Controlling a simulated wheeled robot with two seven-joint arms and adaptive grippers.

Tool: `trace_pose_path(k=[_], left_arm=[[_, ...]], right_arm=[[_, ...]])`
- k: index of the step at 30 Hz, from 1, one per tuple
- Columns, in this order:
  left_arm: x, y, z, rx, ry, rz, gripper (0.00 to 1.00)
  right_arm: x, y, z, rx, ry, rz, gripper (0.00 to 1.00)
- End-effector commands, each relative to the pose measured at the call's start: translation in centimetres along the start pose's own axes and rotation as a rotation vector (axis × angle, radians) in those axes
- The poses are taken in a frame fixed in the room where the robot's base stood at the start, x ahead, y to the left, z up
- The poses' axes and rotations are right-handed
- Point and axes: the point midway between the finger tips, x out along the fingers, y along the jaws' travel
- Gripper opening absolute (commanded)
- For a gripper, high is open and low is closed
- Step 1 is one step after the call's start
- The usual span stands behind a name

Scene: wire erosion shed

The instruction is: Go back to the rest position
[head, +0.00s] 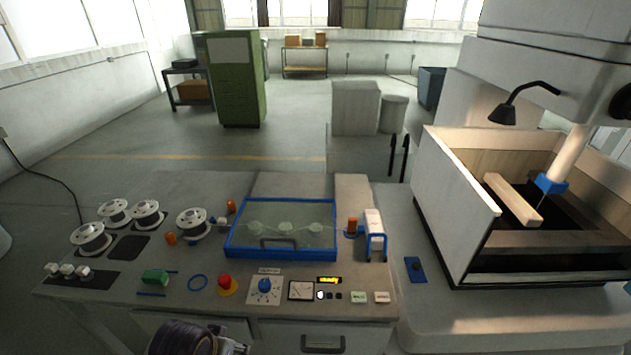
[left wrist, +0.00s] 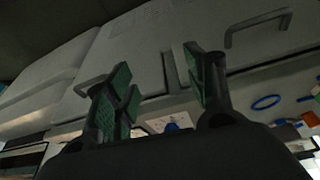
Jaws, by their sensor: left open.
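My left gripper (head: 232,346) shows at the bottom edge of the head view, in front of the control bench (head: 130,300). In the left wrist view its two green-padded fingers (left wrist: 165,90) stand apart with nothing between them. Behind them is the bench's cabinet front with bar handles (left wrist: 258,25). The fingers look apart from the handles, though the exact gap is hard to tell. My right gripper is not in view.
The bench carries wire spools (head: 146,213), a blue-framed clear cover (head: 282,258), a red button (head: 226,283), a dial (head: 264,288) and a blue ring (head: 197,282). The erosion machine tank (head: 460,220) stands at right. Open floor lies behind the bench.

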Motion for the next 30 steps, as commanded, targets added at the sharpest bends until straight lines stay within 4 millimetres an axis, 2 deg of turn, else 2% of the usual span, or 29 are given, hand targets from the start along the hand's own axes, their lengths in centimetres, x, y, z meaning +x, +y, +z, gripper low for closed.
trace_pose_path(k=[10, 23, 26, 30], left_arm=[[-0.5, -1.5, 1.7, 0.045, -0.003, -0.042, 0.55], [4.5, -1.5, 2.1, 0.047, -0.018, -0.039, 0.55], [6.1, -1.5, 2.4, 0.047, -0.023, -0.038, 0.55], [9.2, -1.5, 3.0, 0.048, -0.034, -0.037, 0.55]], right_arm=[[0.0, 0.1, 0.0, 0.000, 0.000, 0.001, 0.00], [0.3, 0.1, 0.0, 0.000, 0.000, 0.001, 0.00], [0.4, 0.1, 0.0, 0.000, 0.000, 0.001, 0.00], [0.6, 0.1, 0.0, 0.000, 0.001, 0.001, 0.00]])
